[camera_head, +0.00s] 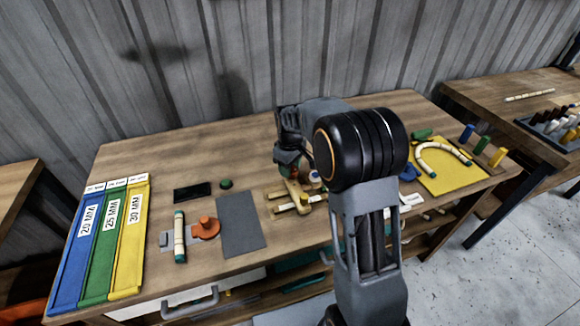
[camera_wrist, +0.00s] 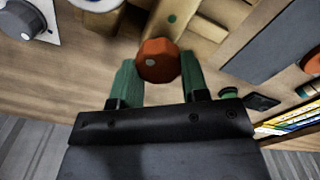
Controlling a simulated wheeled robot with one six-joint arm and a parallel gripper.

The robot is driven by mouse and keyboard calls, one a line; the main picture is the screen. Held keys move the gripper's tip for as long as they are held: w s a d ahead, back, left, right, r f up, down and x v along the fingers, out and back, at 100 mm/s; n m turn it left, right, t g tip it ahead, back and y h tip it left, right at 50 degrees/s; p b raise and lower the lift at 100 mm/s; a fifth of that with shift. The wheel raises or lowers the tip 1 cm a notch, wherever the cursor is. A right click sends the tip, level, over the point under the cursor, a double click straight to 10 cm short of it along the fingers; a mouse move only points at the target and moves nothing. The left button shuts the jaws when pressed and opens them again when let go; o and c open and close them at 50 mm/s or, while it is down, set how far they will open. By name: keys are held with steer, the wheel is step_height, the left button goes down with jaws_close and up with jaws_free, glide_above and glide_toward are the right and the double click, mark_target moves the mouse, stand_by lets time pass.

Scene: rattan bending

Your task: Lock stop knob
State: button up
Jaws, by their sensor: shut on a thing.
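The stop knob (camera_wrist: 158,58) is an orange-red faceted knob with a pale dot on top. In the wrist view it sits between the two green fingers of my gripper (camera_wrist: 158,72), which is shut on it. The knob stands against a wooden bending jig (camera_wrist: 195,25). In the head view my gripper (camera_head: 289,166) is over the jig (camera_head: 283,208) near the middle of the bench, and my arm hides part of it. Whether the knob is fully turned cannot be told.
Blue, green and yellow size trays (camera_head: 130,245) lie at the bench's left. Next to them are an orange clamp (camera_head: 206,229), a rattan piece (camera_head: 179,238) and a grey plate (camera_head: 240,224). A yellow board (camera_head: 445,180) with a curved rattan piece lies at the right.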

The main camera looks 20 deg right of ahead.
steer(key=m, duration=0.5)
steer(key=shift+w+d+m, duration=0.1)
steer(key=shift+d+m, duration=0.05)
steer(key=shift+m, duration=0.15)
steer(key=m, duration=0.5)
steer(key=shift+d+m, duration=0.15)
steer(key=shift+m, duration=0.15)
steer(key=shift+r, duration=0.1)
steer(key=o, duration=0.9)
step_height(320, 180, up, 14)
steer(key=shift+f, duration=0.15)
stand_by(0.4)
